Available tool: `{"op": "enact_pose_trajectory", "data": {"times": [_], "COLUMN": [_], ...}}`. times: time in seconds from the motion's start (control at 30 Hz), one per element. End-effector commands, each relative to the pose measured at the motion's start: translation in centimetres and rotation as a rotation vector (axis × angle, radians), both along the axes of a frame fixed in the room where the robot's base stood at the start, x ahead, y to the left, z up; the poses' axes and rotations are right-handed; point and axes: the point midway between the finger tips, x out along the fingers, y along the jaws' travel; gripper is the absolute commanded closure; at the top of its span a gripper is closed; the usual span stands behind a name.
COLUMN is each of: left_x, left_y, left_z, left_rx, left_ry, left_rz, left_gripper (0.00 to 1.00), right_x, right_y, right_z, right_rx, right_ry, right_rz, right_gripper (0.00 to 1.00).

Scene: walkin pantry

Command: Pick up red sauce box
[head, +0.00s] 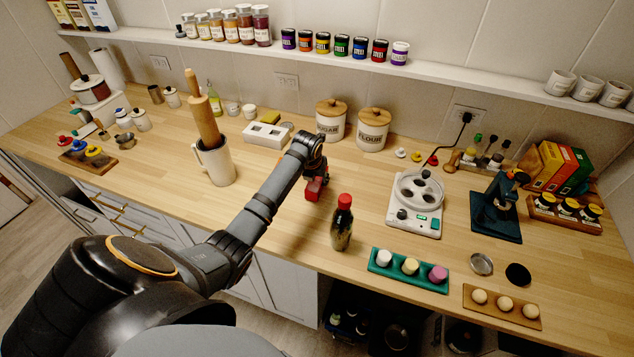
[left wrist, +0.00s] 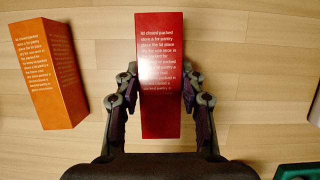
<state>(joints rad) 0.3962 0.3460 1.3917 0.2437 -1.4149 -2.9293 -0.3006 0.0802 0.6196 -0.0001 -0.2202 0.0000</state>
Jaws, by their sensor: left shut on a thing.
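The red sauce box (left wrist: 161,75) stands out between the two fingers of my left gripper (left wrist: 160,95) in the left wrist view, with pale printed text on its face. The fingers touch it on both sides, shut on it. In the head view the red box (head: 314,189) shows small at the end of my left gripper (head: 311,178), over the middle of the wooden counter. Whether it touches the counter is hard to tell. My right gripper is in neither view.
An orange box (left wrist: 45,72) stands left of the red one in the left wrist view. A dark bottle with a red cap (head: 342,222) stands close by, right of my gripper. A green tray (head: 408,271) and white scale (head: 415,204) are further right. A mug with rolling pin (head: 214,162) stands left.

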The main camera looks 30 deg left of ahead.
Motion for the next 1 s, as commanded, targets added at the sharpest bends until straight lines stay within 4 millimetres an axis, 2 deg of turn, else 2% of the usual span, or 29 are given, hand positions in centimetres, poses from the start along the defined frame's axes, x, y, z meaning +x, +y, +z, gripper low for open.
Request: {"op": "enact_pose_trajectory", "data": {"times": [0.1, 0.17, 0.33, 0.4, 0.5, 0.6, 0.7, 1.0], "left_x": [0.2, -1.2, -5.4, -7.9, -10.5, -12.2, -12.9, -13.9], "left_y": [0.1, 0.0, -0.6, -0.8, -1.1, -1.4, -1.5, -1.9], "left_z": [1.9, 3.4, 8.2, 8.8, 10.2, 11.0, 11.6, 12.0], "left_rx": [0.003, 0.006, 0.010, 0.014, 0.014, 0.011, 0.008, 0.000], "left_ry": [-0.010, -0.006, -0.005, 0.001, 0.000, 0.002, -0.002, 0.000], "left_rz": [0.000, -0.002, -0.004, -0.004, -0.002, -0.002, 0.000, 0.000], "left_gripper": [0.97, 0.97, 0.97, 0.97, 0.97, 0.97, 0.97, 0.97], "right_x": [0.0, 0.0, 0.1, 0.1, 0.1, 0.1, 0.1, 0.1], "right_y": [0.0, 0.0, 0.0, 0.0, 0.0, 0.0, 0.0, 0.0], "right_z": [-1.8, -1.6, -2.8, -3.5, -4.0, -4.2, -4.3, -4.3], "right_rx": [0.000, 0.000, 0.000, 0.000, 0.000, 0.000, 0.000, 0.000], "right_ry": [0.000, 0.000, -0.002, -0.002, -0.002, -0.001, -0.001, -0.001], "right_rz": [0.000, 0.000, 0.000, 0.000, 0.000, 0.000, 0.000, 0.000], "right_gripper": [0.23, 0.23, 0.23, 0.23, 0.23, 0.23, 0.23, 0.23]}}
